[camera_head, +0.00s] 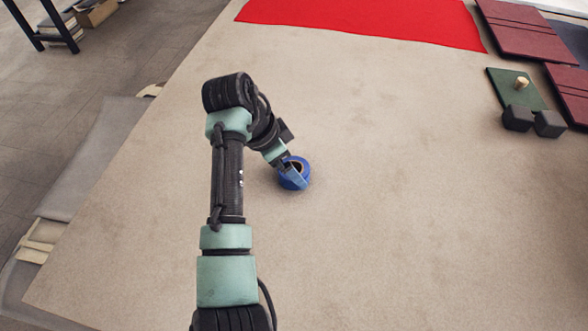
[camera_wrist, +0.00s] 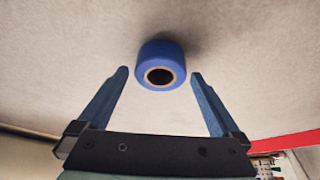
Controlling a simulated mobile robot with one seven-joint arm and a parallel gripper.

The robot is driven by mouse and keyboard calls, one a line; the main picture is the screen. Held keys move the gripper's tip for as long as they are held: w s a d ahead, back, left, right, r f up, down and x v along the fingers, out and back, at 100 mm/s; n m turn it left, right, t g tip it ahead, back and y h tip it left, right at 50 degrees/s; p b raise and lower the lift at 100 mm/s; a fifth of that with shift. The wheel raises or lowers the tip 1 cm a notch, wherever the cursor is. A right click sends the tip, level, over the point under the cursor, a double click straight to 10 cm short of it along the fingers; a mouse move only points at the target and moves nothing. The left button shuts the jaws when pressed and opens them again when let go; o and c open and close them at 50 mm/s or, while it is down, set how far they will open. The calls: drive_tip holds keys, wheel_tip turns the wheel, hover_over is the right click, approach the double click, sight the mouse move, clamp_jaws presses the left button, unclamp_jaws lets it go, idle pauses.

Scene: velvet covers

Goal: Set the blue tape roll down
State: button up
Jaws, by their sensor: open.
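The blue tape roll (camera_head: 302,165) rests on the beige surface in the head view, right at the end of my arm. In the wrist view the blue tape roll (camera_wrist: 161,54) sits beyond and between my fingertips, its brown core opening facing the camera. My gripper (camera_wrist: 158,76) is open, with one blue finger on each side of the roll and a visible gap to each. In the head view my gripper (camera_head: 292,176) overlaps the roll, so part of the roll is hidden.
A red cloth (camera_head: 370,22) lies at the far edge. The beige surface (camera_head: 400,230) around the roll is clear.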

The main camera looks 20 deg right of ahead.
drive_tip(key=shift+x, duration=1.2)
drive_tip(key=shift+r, duration=0.15)
drive_tip(key=c, duration=1.3)
